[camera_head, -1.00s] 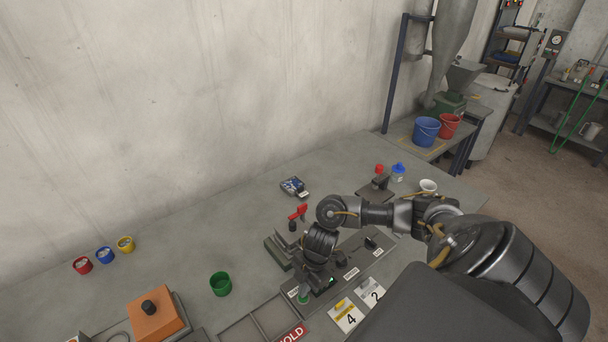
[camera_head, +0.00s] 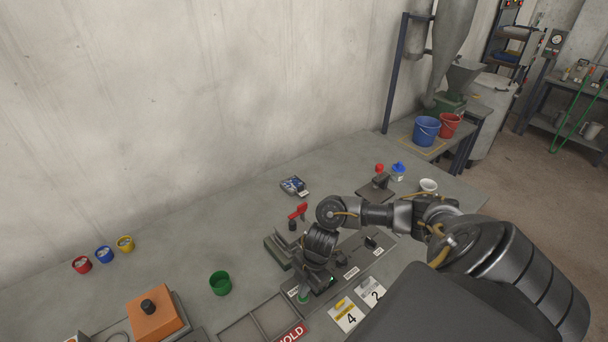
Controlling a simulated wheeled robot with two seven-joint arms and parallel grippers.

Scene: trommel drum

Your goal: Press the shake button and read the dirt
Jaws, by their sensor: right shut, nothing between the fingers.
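My right arm reaches in from the right, and its right gripper (camera_head: 308,288) points down over the dark control panel (camera_head: 353,258) on the bench. The gripper is shut and empty. Its tips are right by a green round button (camera_head: 303,299) at the panel's near left end; I cannot tell whether they touch it. White labels sit along the panel, too small to read surely. A small lit green spot (camera_head: 332,279) shows beside the gripper, partly hidden by it. My left gripper is out of view.
A green cup (camera_head: 220,283) and an orange block with a black knob (camera_head: 156,313) stand to the left. Small red, blue and yellow cups stand farther left. Cards marked 4 (camera_head: 346,314) and 2 (camera_head: 371,291) lie near a HOLD tray. A red-handled part (camera_head: 298,212) stands behind.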

